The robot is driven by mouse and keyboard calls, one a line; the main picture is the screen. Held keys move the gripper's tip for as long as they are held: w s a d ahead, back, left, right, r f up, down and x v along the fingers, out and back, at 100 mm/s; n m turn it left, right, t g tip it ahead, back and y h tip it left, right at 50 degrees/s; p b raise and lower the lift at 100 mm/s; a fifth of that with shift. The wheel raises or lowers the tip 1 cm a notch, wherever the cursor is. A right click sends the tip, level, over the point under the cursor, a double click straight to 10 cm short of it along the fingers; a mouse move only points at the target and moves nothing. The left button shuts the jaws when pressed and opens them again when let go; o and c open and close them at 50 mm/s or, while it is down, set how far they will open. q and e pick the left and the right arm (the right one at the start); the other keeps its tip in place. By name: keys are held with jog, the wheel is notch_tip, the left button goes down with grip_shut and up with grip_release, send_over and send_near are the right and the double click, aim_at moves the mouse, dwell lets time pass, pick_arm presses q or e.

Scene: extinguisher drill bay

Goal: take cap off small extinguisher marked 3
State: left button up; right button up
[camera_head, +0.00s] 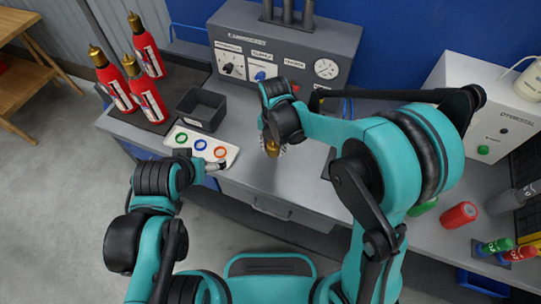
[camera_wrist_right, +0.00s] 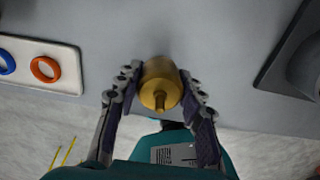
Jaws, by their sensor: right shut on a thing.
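My right gripper (camera_head: 272,147) is over the bench right of the ring tray. In the right wrist view its fingers (camera_wrist_right: 160,76) are shut on a brass cap (camera_wrist_right: 160,88), one on each side; no red body shows under it. The cap also shows in the head view (camera_head: 272,151). A short red cylinder (camera_head: 459,216) without a brass top is on the bench at the right. Three red extinguishers with brass tops (camera_head: 116,88) stand at the back left. No number 3 is readable. My left gripper (camera_head: 215,165) is by the tray's front edge; its jaw state is unclear.
A white tray with coloured rings (camera_head: 181,133) and a black open box (camera_head: 200,108) are left of the right gripper. A grey gauge panel (camera_head: 285,45) stands behind. Small green and red cylinders (camera_head: 518,254) stand at the far right. Bare bench lies around the cap.

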aim_at(271, 160)
jog(key=shift+a+f, duration=0.4)
jog(key=shift+a, duration=0.1)
jog(key=shift+f+b, duration=0.75)
jog(key=shift+f, duration=1.1)
jog(key=shift+s, duration=0.1)
jog(key=shift+f, duration=0.2)
jog(key=o, duration=1.3)
jog(key=shift+c, duration=0.2)
jog(key=shift+r, duration=0.15)
